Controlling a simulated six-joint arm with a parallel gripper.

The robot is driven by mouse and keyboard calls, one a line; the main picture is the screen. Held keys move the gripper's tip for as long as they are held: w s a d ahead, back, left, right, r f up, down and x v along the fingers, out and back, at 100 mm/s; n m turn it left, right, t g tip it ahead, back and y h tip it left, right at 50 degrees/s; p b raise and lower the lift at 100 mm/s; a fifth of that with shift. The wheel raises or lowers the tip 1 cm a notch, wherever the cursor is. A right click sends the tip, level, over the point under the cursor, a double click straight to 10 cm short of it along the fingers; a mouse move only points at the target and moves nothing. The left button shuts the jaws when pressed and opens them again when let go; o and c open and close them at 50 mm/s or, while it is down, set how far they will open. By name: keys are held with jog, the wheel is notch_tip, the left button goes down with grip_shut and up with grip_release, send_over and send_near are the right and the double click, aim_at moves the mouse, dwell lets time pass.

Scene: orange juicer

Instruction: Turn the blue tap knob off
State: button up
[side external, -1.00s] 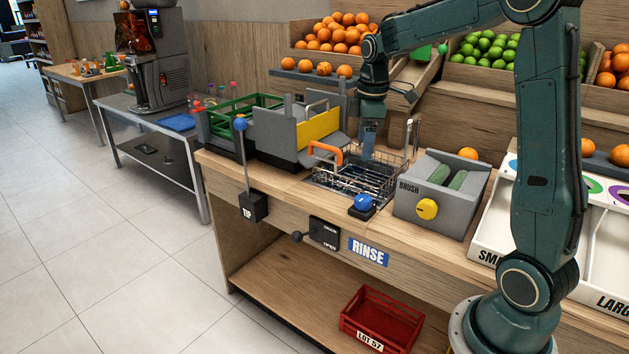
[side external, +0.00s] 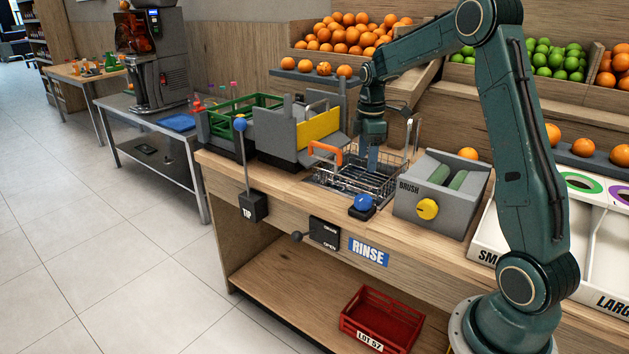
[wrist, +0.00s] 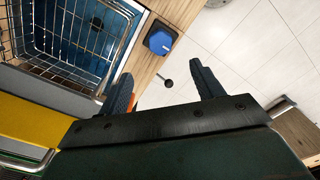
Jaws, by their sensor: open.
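The blue tap knob (side external: 364,202) sits on a small dark base at the counter's front edge, in front of the wire basket. It also shows in the wrist view (wrist: 160,42), above the space between my fingers and apart from them. My gripper (side external: 371,160) points down over the wire basket, behind the knob in the side view. In the wrist view my gripper (wrist: 160,85) has its two dark fingers spread apart with nothing held between them. Its fingertips are partly hard to make out in the side view.
The grey brush box (side external: 440,205) is right of the knob, and the yellow-panelled unit (side external: 318,127) is left. The drain lever (side external: 297,237) sticks out below the counter.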

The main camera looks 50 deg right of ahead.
aim_at(363, 198)
notch_tip(363, 198, down, 12)
jog(key=shift+f, duration=0.1)
dwell(0.5)
jog(key=c, duration=1)
